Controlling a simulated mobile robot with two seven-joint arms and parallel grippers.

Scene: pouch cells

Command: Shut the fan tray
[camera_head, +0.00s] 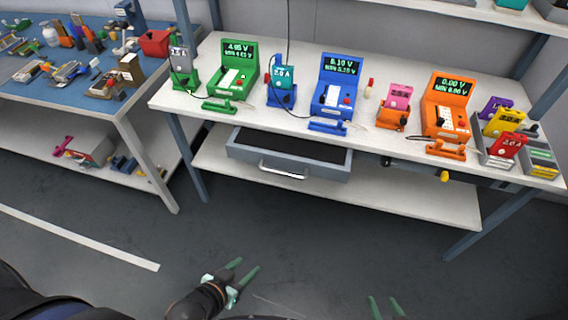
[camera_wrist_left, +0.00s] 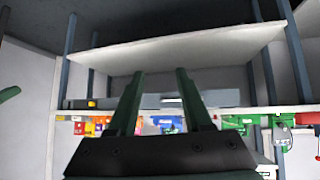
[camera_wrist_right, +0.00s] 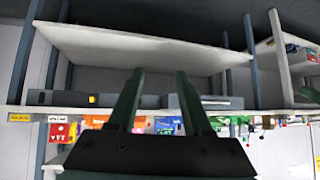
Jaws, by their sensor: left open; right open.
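The grey tray (camera_head: 240,157) hangs like a drawer under the tabletop of the right workbench and is pulled out. Its inside is dark and looks empty. A pale bar handle (camera_head: 283,171) is on its front. My left gripper (camera_head: 247,267) is open and empty, low in front of the bench and well short of the tray. My right gripper (camera_head: 384,304) is open and empty at the bottom edge of the head view, further right. In the left wrist view, the open fingers (camera_wrist_left: 160,75) point towards the bench, which appears upside down.
The workbench (camera_head: 330,128) carries green, blue and orange testers (camera_head: 445,108) with cradles. A dark unit with a yellow knob (camera_head: 445,176) is under its right part. A lower shelf (camera_head: 400,195) lies below. Another bench (camera_head: 100,98) stands left. The floor (camera_head: 330,235) in front is clear.

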